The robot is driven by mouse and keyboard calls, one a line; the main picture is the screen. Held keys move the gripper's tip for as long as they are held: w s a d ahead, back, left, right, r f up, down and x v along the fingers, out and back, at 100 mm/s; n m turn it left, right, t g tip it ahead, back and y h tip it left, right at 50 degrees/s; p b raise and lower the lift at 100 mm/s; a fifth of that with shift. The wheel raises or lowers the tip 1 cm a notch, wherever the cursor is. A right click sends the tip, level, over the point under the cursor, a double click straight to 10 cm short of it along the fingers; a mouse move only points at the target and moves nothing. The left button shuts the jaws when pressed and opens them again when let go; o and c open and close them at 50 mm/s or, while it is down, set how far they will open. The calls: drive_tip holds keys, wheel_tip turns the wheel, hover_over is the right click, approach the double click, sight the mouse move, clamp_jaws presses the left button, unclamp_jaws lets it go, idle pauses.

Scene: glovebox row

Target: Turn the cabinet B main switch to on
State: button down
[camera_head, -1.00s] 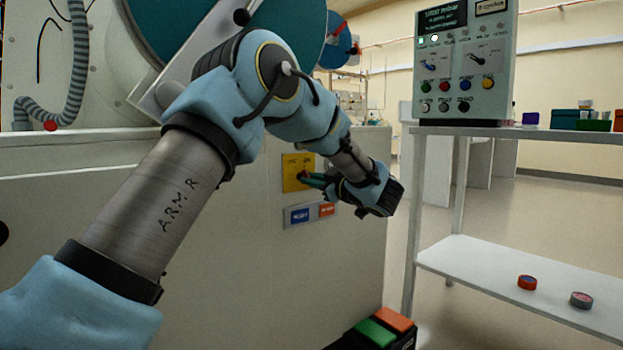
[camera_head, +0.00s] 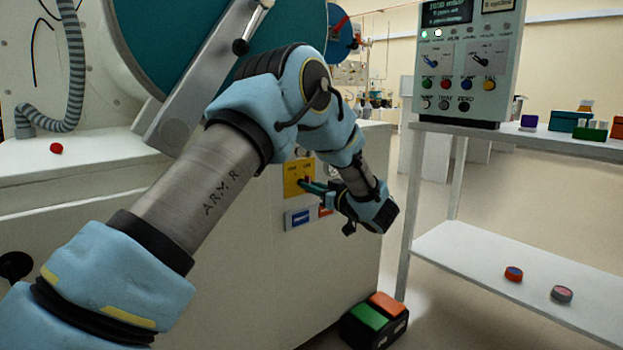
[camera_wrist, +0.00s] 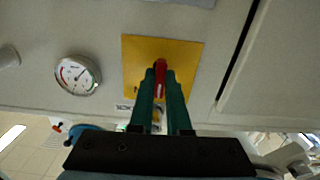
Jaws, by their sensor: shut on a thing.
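The main switch is a red handle (camera_wrist: 160,77) on a yellow plate (camera_wrist: 187,62) on the cabinet front. The yellow plate also shows in the head view (camera_head: 293,180), partly hidden by my gripper. My gripper (camera_wrist: 160,75) has its two green fingers shut on the red handle, one finger on each side. In the head view my gripper (camera_head: 312,186) reaches the plate from the right. In the wrist view the handle stands nearly in line with the fingers, leaning slightly.
A round gauge (camera_wrist: 78,75) sits left of the plate in the wrist view. Below the plate is a blue label (camera_head: 300,217). A pedal box with green and orange tops (camera_head: 370,317) stands on the floor. A shelf (camera_head: 480,262) with two small round items is at right.

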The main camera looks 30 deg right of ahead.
idle(0.4)
drive_tip(key=c, duration=0.9)
unclamp_jaws()
drive_tip(key=s, duration=0.3)
drive_tip(key=s+d+p, duration=0.1)
drive_tip(key=s, duration=0.3)
drive_tip(key=s+d, duration=0.1)
drive_tip(key=s, duration=0.2)
drive_tip(key=shift+s, duration=0.3)
